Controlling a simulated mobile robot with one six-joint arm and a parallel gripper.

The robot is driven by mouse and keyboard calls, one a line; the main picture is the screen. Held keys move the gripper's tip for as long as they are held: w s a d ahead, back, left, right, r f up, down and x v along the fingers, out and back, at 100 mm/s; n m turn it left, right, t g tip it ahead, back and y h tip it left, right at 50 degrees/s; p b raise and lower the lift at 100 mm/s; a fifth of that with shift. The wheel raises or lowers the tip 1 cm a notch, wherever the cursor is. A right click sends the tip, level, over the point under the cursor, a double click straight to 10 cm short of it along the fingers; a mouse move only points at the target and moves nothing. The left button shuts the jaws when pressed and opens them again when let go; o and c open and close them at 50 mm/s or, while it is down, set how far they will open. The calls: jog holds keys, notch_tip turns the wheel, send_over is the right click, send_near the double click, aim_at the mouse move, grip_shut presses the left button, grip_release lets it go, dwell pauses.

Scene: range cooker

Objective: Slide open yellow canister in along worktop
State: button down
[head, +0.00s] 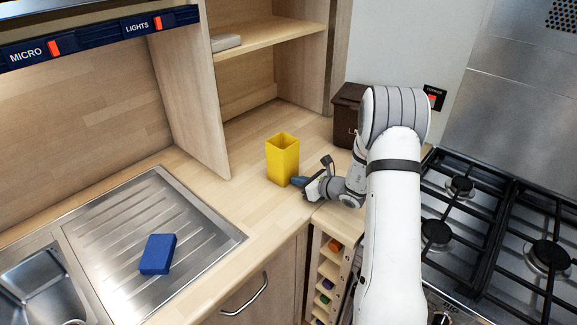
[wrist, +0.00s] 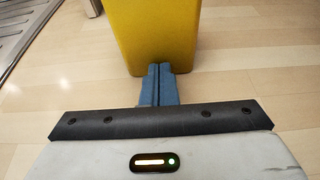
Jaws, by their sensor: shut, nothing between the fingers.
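The yellow canister (head: 282,161) is a tall, square, open-topped container standing upright on the wooden worktop (head: 225,207), in front of the shelf unit. My gripper (head: 297,182) is low over the worktop, at the canister's lower right side. In the wrist view, the blue fingers (wrist: 157,84) are pressed together and empty. Their tips overlap the bottom edge of the canister's near face (wrist: 157,35). They are touching it or very close; I cannot tell which. The canister's inside bottom is hidden.
A dark brown box (head: 347,112) stands behind my arm. The gas hob (head: 480,215) is on the right. The steel drainer (head: 150,235) with a blue sponge-like block (head: 158,254) is on the left. The shelf unit's side panel (head: 190,95) rises behind. Worktop left of the canister is bare.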

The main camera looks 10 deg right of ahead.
jog(key=b, duration=0.4)
send_near(246, 155)
jog(key=shift+w+a+f, duration=0.1)
jog(key=shift+w+a, duration=0.85)
jog(key=shift+w, duration=0.25)
jog(key=shift+w+a+f, duration=0.1)
jog(key=shift+w+a, duration=0.8)
jog(key=shift+w, duration=0.25)
jog(key=shift+w+a+f, duration=0.15)
jog(key=shift+w+a, duration=0.8)
jog(key=shift+w, duration=0.25)
jog(key=shift+r+b+v, duration=0.2)
jog(key=shift+b+v, duration=0.45)
jog(key=shift+v, duration=1.05)
jog(key=shift+r+b+v, duration=0.15)
jog(key=shift+b+v, duration=0.45)
jog(key=shift+v, duration=1.05)
jog(key=shift+w, duration=0.1)
